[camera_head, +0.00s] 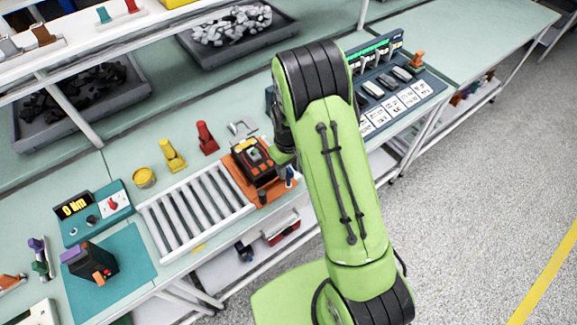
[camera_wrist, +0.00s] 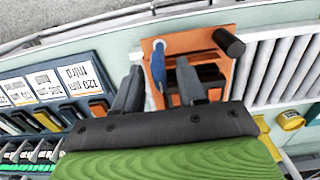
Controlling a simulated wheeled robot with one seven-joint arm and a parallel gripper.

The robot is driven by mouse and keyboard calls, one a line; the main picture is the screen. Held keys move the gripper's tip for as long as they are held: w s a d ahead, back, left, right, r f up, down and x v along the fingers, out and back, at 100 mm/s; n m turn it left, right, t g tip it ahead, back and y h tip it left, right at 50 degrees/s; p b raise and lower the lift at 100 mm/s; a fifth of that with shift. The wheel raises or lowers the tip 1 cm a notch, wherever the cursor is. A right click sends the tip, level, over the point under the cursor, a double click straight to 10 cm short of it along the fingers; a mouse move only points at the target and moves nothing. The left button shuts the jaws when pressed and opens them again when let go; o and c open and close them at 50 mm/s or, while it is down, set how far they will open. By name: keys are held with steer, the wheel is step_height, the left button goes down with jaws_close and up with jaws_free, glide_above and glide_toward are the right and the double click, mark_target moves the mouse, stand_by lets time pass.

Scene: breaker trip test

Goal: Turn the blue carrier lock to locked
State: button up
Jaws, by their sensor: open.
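The blue carrier lock (camera_wrist: 158,62) is a small upright blue piece at the edge of the orange carrier (camera_wrist: 218,70) in the wrist view. In the head view the blue lock (camera_head: 289,175) shows at the right of the orange carrier (camera_head: 232,173), which holds a dark breaker (camera_head: 250,157). My gripper (camera_wrist: 159,67) is open, with one dark finger on each side of the blue lock in the wrist picture. I cannot tell whether either finger touches it. In the head view my green arm hides most of the gripper.
A black knob (camera_wrist: 229,42) stands up close to the right finger. A roller track (camera_head: 195,213) adjoins the carrier. A rack with labelled slots (camera_head: 395,100) stands beyond my arm. Red (camera_head: 207,138) and yellow (camera_head: 172,155) pieces stand behind the carrier.

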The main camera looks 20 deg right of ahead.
steer(key=shift+f, duration=0.15)
jaws_close()
